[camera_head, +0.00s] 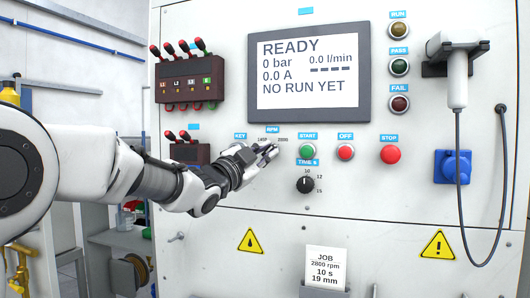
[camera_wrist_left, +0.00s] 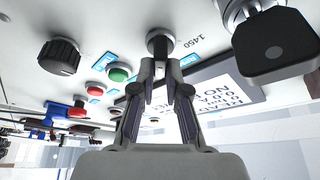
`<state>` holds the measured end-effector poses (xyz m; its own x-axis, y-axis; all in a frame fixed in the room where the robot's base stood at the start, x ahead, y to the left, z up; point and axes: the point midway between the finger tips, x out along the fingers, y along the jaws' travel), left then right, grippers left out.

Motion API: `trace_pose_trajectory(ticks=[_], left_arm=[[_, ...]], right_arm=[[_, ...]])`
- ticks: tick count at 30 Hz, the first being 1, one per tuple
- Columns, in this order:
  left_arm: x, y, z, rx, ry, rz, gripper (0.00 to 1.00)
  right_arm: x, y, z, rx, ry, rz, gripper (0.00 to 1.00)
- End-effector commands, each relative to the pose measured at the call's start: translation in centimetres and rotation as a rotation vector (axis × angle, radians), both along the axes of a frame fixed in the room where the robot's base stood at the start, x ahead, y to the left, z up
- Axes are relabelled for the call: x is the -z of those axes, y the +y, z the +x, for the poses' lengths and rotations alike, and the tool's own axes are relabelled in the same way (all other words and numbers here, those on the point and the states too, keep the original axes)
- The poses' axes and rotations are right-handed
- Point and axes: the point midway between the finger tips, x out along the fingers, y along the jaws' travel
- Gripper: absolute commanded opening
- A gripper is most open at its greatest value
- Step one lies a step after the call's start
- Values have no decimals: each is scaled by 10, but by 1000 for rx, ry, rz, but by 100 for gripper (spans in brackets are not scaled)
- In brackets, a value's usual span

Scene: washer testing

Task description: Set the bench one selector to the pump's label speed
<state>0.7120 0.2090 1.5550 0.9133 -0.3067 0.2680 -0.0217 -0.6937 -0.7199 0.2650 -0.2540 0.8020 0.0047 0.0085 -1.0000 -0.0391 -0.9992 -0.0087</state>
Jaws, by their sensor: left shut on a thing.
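The bench one speed selector (camera_wrist_left: 161,40) shows at the top of the left wrist view, a dark round knob with 1450 printed beside it. In the head view my gripper covers it under the RPM label (camera_head: 272,129), with 1450 and 2800 marked above. My left gripper (camera_head: 268,152) is shut on the selector; its fingertips also show in the left wrist view (camera_wrist_left: 160,75). I cannot tell which mark the selector points at. A job card (camera_head: 325,268) at the bottom reads 2800 rpm, 10 s, 19 mm. The pump and its label are not seen. My right gripper is not in view.
The green START (camera_head: 307,150), red OFF (camera_head: 346,152) and STOP (camera_head: 390,154) buttons are right of my gripper. The TIME knob (camera_head: 305,184) sits just below right. A key switch (camera_wrist_left: 275,42) is close by. The screen (camera_head: 308,72) reads READY, 0 bar.

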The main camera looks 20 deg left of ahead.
Motion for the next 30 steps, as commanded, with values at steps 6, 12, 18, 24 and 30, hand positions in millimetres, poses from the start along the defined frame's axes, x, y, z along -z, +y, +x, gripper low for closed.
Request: trace_pose_trajectory(ticks=[6,12,18,24,30], left_arm=[[-3,1,0,-1,-4,-3,24],[-2,1,0,-1,-2,-2,39],[-1,2,-4,0,-3,-3,39],[10,15,-36,-1,-1,-6,39],[20,25,-62,-2,0,-5,39]], right_arm=[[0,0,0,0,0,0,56],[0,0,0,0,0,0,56],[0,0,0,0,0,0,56],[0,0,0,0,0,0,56],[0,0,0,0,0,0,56]])
